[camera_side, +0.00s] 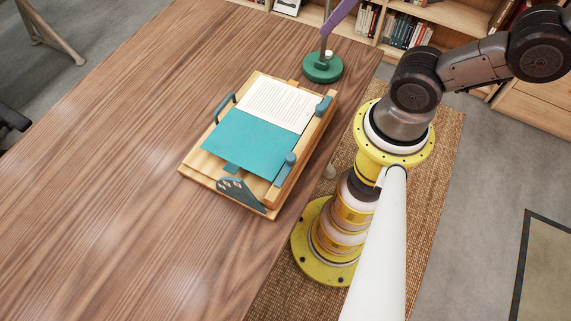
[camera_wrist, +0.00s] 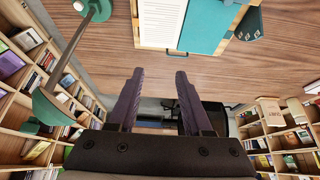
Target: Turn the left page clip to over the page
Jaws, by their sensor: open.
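A wooden book stand (camera_side: 186,168) on the desk bears a white printed page (camera_side: 268,101) and a teal sheet (camera_side: 243,142) beside it. A dark teal bar-shaped clip (camera_side: 222,107) is at the stand's left edge; it also shows in the wrist view (camera_wrist: 178,53). Two more dark teal pieces sit at the right edge, an upper one (camera_side: 323,106) and a lower one (camera_side: 285,168). I cannot tell for sure which piece is the left page clip.
A dark teal bracket with holes (camera_side: 238,192) stands at the stand's front edge. The wooden desk (camera_side: 110,150) is clear to the left. Bookshelves (camera_side: 455,20) stand behind.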

